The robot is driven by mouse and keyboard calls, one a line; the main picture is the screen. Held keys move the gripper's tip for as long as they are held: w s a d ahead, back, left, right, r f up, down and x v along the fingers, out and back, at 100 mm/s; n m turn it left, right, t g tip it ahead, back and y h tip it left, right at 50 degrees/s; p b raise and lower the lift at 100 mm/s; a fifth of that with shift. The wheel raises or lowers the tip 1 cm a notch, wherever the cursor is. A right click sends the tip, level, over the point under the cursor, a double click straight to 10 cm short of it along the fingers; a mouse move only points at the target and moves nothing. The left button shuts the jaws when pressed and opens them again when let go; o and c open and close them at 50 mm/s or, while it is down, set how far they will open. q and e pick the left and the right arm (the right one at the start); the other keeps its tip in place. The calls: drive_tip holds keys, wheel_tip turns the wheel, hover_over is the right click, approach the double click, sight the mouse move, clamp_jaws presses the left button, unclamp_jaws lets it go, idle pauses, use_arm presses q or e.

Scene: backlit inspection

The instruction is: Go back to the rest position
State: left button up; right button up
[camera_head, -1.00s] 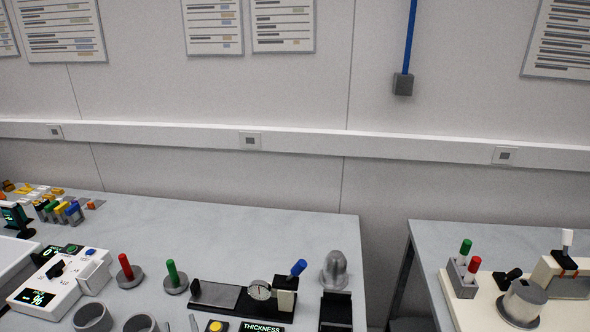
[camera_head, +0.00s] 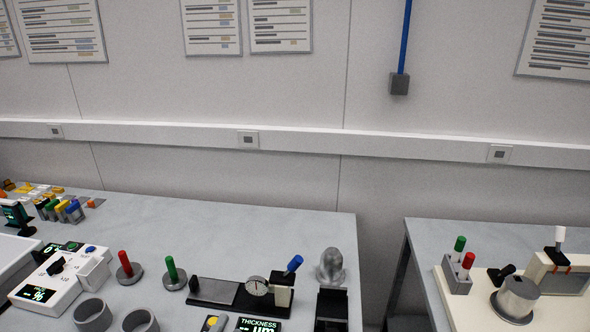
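Neither of my grippers shows in the head view, and no part of my arms can be made out. The view takes in a grey bench (camera_head: 240,225) on the left and a second bench (camera_head: 424,262) on the right, with a dark gap between them. On the left bench stand a red-handled stand (camera_head: 125,262), a green-handled stand (camera_head: 172,270) and a thickness gauge (camera_head: 257,287) with a blue lever. What my grippers hold, if anything, is hidden from this view.
A white instrument box (camera_head: 60,280) and grey rings (camera_head: 92,312) stand at the front left. A grey domed object (camera_head: 331,267) is near the left bench's right edge. The right bench bears a marker holder (camera_head: 456,277) and a metal cylinder (camera_head: 517,298). The left bench's back strip is clear.

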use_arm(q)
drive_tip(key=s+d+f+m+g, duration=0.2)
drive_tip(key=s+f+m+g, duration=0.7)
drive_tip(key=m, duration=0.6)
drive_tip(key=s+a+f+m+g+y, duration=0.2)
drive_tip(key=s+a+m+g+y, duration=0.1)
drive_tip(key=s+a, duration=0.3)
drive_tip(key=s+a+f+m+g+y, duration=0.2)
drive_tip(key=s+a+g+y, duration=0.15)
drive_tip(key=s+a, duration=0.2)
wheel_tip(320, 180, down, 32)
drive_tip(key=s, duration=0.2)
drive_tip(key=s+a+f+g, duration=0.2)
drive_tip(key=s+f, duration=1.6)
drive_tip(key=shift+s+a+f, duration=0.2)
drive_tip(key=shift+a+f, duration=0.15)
